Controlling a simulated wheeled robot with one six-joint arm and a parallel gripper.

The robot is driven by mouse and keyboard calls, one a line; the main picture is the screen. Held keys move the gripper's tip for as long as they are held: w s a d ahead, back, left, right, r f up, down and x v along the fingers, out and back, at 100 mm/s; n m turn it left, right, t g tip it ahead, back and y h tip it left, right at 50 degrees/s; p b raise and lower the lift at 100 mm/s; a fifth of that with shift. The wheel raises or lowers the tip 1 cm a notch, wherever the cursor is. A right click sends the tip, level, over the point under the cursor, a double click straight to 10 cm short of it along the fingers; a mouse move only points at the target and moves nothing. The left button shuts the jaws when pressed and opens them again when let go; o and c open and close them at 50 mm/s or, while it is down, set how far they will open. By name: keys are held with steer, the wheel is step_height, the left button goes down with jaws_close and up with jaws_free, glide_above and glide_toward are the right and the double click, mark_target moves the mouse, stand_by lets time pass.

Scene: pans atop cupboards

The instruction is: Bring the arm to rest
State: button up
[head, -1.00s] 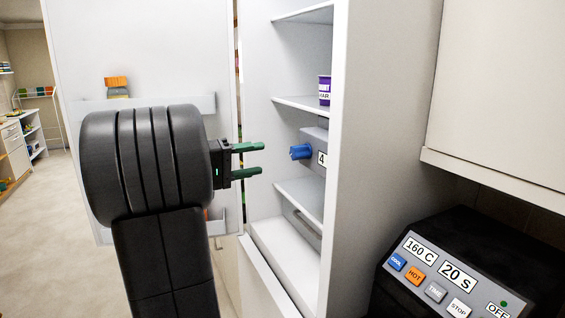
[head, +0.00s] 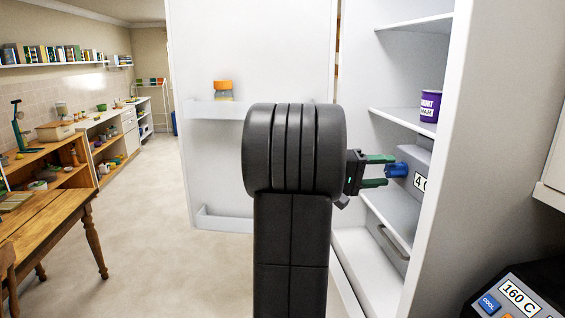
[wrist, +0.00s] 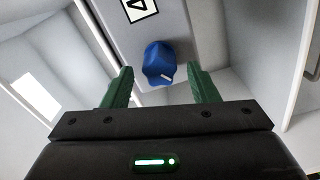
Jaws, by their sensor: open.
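My gripper (head: 378,171) has green fingers and is open and empty. In the head view it points right, toward the open fridge's inside. A blue knob (head: 397,170) on a grey box (head: 416,172) marked with a 4 appears just beyond the fingertips. In the wrist view the blue knob (wrist: 158,63) shows ahead, between and beyond the two green fingers (wrist: 162,88). I cannot tell whether a finger touches it. My dark arm hides part of the fridge door and the fridge's lower left.
The fridge door (head: 200,60) stands open behind my arm, with an orange-topped item (head: 223,90) on its shelf. A purple tub (head: 430,106) stands on a fridge shelf. A control panel (head: 515,295) is at lower right. A wooden table (head: 50,230) is left; open floor (head: 150,240) lies between.

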steer(key=shift+a, duration=0.1)
